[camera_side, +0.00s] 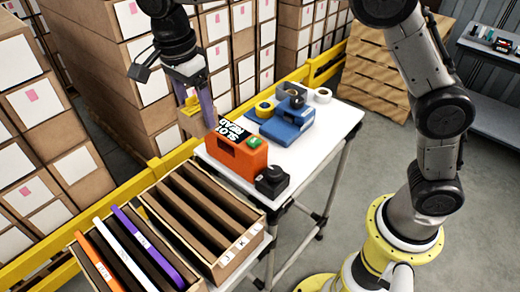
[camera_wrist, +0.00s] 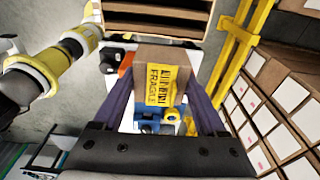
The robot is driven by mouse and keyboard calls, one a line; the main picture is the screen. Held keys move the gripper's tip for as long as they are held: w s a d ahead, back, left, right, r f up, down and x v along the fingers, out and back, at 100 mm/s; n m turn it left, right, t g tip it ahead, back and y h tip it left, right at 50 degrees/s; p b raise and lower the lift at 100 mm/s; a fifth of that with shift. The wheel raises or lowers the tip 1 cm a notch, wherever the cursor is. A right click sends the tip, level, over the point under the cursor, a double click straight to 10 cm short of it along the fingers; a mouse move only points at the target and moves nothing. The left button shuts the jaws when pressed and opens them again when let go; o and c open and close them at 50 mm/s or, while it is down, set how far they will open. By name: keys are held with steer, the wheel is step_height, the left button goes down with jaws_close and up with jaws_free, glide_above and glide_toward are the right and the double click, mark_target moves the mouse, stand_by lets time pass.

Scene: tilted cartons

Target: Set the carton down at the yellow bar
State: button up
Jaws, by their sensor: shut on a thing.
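My gripper (camera_side: 196,108) is shut on a small brown carton (camera_wrist: 160,66) that has a yellow FRAGILE label. In the wrist view the carton sits between the two purple fingers, label facing the camera. In the side view the carton (camera_side: 189,124) is small, partly covered by a finger, and appears held above the table's left end, behind the orange device. Long yellow rails (camera_side: 178,158) run along the stacked boxes, and one shows at the upper right of the wrist view (camera_wrist: 236,45). I cannot tell which yellow part is the bar.
An orange device (camera_side: 236,156) with a "SLOT READ" sign stands on the white table (camera_side: 328,118), beside a black knob box (camera_side: 271,181). A blue device (camera_side: 287,124) and tape rolls stand behind. A slotted wooden rack (camera_side: 228,262) is in front. Stacked boxes (camera_side: 45,140) line the left.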

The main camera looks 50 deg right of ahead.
steer(key=s+d, duration=1.7)
steer(key=d, duration=0.1)
steer(key=w+f, duration=1.3)
steer(key=f, duration=0.1)
steer(key=shift+w+a, duration=0.25)
steer(key=shift+a, duration=0.1)
steer(key=shift+w+f, duration=0.55)
steer(key=shift+f, duration=1.45)
steer(key=shift+f, duration=0.15)
